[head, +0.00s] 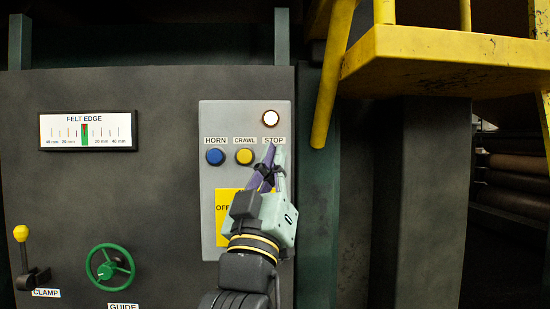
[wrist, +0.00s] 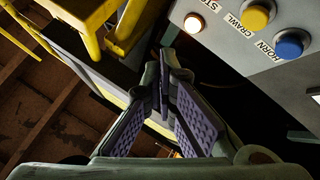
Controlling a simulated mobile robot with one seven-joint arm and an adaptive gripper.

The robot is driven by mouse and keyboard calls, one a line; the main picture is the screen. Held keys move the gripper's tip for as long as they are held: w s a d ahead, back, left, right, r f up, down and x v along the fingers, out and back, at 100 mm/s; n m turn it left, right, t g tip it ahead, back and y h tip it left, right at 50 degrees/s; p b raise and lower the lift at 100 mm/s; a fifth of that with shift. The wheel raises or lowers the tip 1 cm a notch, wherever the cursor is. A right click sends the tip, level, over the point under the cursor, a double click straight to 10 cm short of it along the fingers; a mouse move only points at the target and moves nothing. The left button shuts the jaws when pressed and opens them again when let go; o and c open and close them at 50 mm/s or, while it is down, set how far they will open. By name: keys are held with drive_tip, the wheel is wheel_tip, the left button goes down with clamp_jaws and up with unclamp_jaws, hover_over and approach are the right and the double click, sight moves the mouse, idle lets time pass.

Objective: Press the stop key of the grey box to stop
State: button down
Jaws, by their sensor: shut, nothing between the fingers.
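The grey box (head: 225,122) is on the dark panel in the head view. It bears a blue HORN button (head: 215,157), a yellow CRAWL button (head: 244,157), a STOP label (head: 274,140) and a glowing white lamp (head: 270,118). My gripper (head: 270,153) is shut and empty, its tips just below the STOP label. It covers the spot where the stop key would be, so I do not see the key. In the wrist view the box (wrist: 233,50) is at top right, beyond the shut fingers (wrist: 165,75); the STOP label is cut off. I cannot tell whether the tips touch anything.
A yellow sign (head: 224,205) on the box is partly behind my arm. A green handwheel (head: 110,267), a yellow-knobbed clamp lever (head: 22,235) and a felt edge gauge (head: 88,131) are to the left. A yellow platform (head: 440,45) with posts juts out at upper right.

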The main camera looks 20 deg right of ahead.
drive_tip(key=w+d, duration=0.2)
drive_tip(key=w, duration=0.6)
drive_tip(key=shift+w+d, duration=0.15)
drive_tip(key=shift+w, duration=0.1)
drive_tip(key=shift+w, duration=0.15)
idle(1.5)
drive_tip(key=shift+w+d, duration=0.15)
drive_tip(key=shift+w, duration=0.1)
drive_tip(key=shift+w+d, duration=0.15)
drive_tip(key=shift+w, duration=0.35)
idle(0.7)
drive_tip(key=shift+s, duration=0.1)
drive_tip(key=shift+s+a, duration=0.25)
drive_tip(key=shift+s, duration=0.55)
